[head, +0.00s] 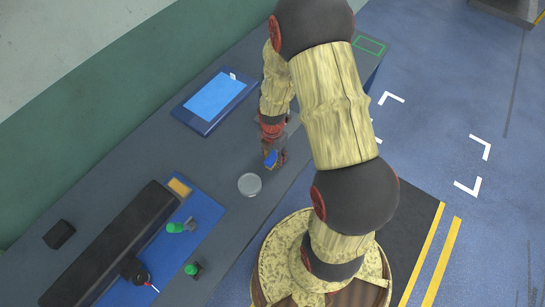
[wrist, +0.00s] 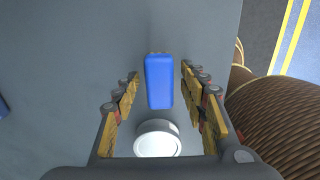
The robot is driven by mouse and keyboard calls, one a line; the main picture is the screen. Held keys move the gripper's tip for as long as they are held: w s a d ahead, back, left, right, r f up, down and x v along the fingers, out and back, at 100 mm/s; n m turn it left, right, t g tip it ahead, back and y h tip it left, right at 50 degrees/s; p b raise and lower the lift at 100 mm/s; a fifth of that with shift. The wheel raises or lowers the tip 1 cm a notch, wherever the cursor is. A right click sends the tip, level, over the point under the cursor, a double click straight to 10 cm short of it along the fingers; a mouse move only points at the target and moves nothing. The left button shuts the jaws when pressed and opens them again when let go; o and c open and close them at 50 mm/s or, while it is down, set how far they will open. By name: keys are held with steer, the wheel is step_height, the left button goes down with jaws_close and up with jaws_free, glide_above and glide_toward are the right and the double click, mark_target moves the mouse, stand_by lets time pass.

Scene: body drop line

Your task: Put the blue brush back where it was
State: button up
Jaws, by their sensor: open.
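The blue brush (wrist: 159,82) shows in the wrist view as a blue block with a small tan edge at its far end. It lies between the two fingers of my gripper (wrist: 160,76), which is open, with a gap on each side of the brush. In the head view my gripper (head: 273,154) is low over the grey bench, and part of the blue brush (head: 270,158) shows at it. Much of the brush is hidden there by the fingers. I cannot tell whether it touches the bench.
A round pale lidded thing (head: 250,184) stands close to my gripper. A blue tray with a light blue panel (head: 217,98) lies further back. A green outlined rectangle (head: 370,45) marks the bench's far end. A blue mat (head: 207,210), a long black block (head: 110,245) and green-topped items (head: 177,227) are lower left.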

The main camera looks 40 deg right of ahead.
step_height(320, 180, up, 11)
step_height(320, 180, up, 9)
steer(key=m+t, duration=0.1)
steer(key=m, duration=0.3)
glide_above(272, 157)
steer(key=a, duration=0.2)
steer(key=s+a+r+m+t, duration=0.2)
steer(key=s+a+r+m, duration=0.3)
steer(key=r+m, duration=0.4)
steer(key=s+a+r+m+t, duration=0.2)
steer(key=s+a+r+m, duration=0.2)
steer(key=s+r+m, duration=0.3)
step_height(272, 157, up, 4)
steer(key=shift+s+a+r+m+t, duration=0.15)
steer(key=shift+a+m+t, duration=0.2)
steer(key=shift+m, duration=0.65)
